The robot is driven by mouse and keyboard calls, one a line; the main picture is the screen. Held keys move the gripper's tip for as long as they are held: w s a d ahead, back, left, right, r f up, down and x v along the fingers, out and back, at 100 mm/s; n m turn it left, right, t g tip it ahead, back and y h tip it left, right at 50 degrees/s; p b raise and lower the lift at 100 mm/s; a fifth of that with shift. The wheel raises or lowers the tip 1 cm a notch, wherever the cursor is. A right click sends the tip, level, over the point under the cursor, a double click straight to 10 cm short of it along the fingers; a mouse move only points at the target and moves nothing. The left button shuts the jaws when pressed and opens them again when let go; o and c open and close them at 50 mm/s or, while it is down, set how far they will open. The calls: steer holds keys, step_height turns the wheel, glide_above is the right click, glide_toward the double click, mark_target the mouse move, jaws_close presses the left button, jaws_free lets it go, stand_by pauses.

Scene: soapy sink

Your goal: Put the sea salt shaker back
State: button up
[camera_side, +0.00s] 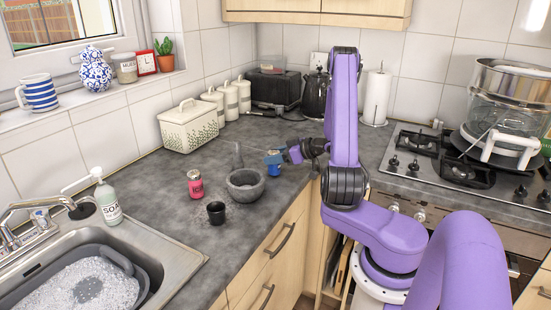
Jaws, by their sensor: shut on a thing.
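My gripper (284,157) is at the right of the stone mortar, over the dark counter. It is shut on a small blue shaker with a tan band (273,163), which looks upright. Its label is too small to read, so I cannot confirm that it is the sea salt. Whether its base touches the counter is unclear. A pink-red shaker with a pale lid (195,186) stands on the counter left of the mortar.
The grey mortar (245,187) and a black cup (216,213) stand near the counter edge. White canisters (229,101), a bread box (188,127), a toaster (273,90) and a kettle (315,97) line the back. The soapy sink (172,262) is front left, the hob right.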

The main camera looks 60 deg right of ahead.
steer(key=shift+f, duration=0.3)
steer(key=shift+f, duration=0.2)
steer(key=o, duration=1.2)
steer(key=shift+c, duration=0.2)
steer(key=shift+r, duration=0.1)
